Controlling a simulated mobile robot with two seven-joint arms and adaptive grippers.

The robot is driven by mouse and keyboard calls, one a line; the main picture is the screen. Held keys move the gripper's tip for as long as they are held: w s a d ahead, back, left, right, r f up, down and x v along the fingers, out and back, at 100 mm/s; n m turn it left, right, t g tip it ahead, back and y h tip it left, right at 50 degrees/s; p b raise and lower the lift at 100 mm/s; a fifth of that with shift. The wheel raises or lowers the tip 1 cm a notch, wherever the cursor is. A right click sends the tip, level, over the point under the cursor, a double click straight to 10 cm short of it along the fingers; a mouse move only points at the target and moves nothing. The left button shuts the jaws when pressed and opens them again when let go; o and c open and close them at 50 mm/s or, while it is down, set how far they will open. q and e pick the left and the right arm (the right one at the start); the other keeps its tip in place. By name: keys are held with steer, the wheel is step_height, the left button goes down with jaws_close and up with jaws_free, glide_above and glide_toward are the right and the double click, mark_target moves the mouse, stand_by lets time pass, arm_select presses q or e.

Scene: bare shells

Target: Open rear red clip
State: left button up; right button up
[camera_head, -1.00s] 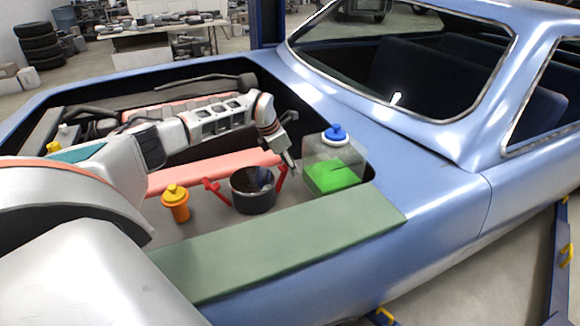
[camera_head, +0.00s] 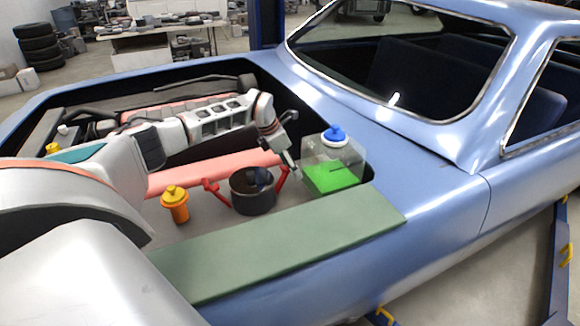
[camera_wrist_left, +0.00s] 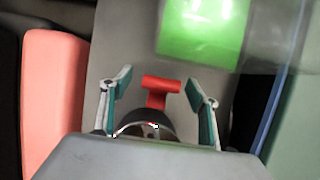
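A dark round canister (camera_head: 253,193) stands in the engine bay with a red clip on each side. The rear red clip (camera_head: 282,179) is on its right side, near the clear tank; the other red clip (camera_head: 212,188) is on its left. My left gripper (camera_head: 291,164) hangs right by the rear clip. In the left wrist view my left gripper (camera_wrist_left: 158,77) is open, with one finger on each side of a red T-shaped clip (camera_wrist_left: 160,84) and a gap on both sides. The canister's rim is partly hidden by my gripper's body there. My right gripper is not in view.
A clear tank (camera_head: 318,150) with green liquid and a blue cap stands just behind the clip. An orange bottle (camera_head: 175,204) is left of the canister. A pink bar (camera_head: 205,174) lies behind. A green mat (camera_head: 285,240) covers the near fender.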

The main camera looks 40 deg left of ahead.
arm_select(q)
steer(key=v, duration=1.2)
steer(key=shift+s+f, duration=0.1)
stand_by(0.4)
